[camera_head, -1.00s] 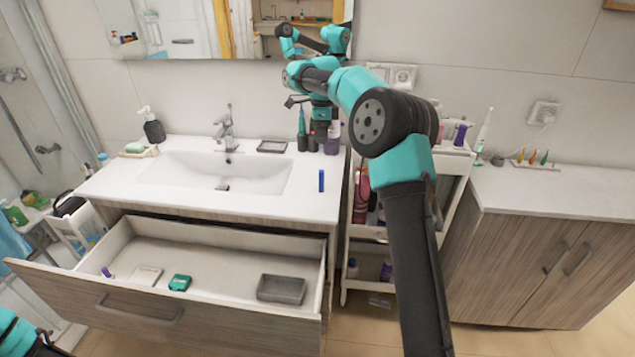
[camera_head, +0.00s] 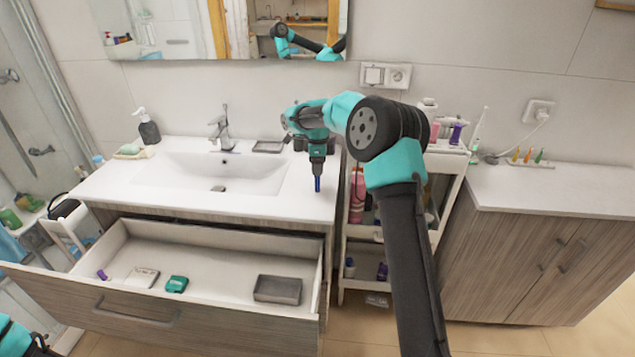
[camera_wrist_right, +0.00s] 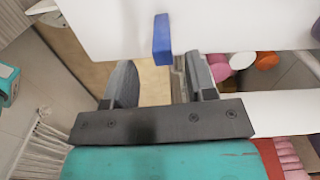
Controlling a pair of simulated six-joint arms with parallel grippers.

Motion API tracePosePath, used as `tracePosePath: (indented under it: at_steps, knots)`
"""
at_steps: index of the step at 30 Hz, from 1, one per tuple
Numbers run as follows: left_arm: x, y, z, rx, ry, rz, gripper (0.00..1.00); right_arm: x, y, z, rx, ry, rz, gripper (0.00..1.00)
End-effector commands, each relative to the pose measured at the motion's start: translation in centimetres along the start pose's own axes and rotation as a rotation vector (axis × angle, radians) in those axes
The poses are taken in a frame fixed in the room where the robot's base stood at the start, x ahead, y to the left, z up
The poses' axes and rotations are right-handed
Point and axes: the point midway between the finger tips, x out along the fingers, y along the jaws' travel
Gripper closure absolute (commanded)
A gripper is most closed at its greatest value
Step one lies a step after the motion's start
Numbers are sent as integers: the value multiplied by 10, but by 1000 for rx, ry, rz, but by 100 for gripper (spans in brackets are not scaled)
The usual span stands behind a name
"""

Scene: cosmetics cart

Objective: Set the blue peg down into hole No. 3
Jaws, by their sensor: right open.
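The blue peg (camera_head: 317,184) stands upright on the white counter, right of the sink and close to the front edge. My right gripper (camera_head: 317,172) points down right above it. In the right wrist view the peg (camera_wrist_right: 162,38) shows just past the tips of my open right gripper (camera_wrist_right: 157,72), roughly in line with the gap; I cannot tell whether they touch. A small white holder (camera_head: 532,164) with red, orange and green pegs stands on the right cabinet. Its holes are too small to make out, so I cannot tell which is No. 3. My left gripper is out of view.
The washbasin (camera_head: 215,172) lies left of the peg. A drawer (camera_head: 200,250) stands open below the counter, holding a grey tray (camera_head: 278,290) and small items. A white cart (camera_head: 440,165) with bottles stands between counter and right cabinet (camera_head: 560,190), whose top is mostly clear.

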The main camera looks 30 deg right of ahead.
Motion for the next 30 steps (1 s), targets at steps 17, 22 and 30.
tracePosePath:
  at_steps: [17, 22, 30]
  knots:
    - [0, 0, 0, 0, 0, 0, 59, 20, -1, 0, 0, 1, 3, 49]
    - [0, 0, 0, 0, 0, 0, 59, 43, -3, 1, 0, 1, 3, 49]
    - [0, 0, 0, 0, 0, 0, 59, 56, -3, 1, 0, -1, 0, 49]
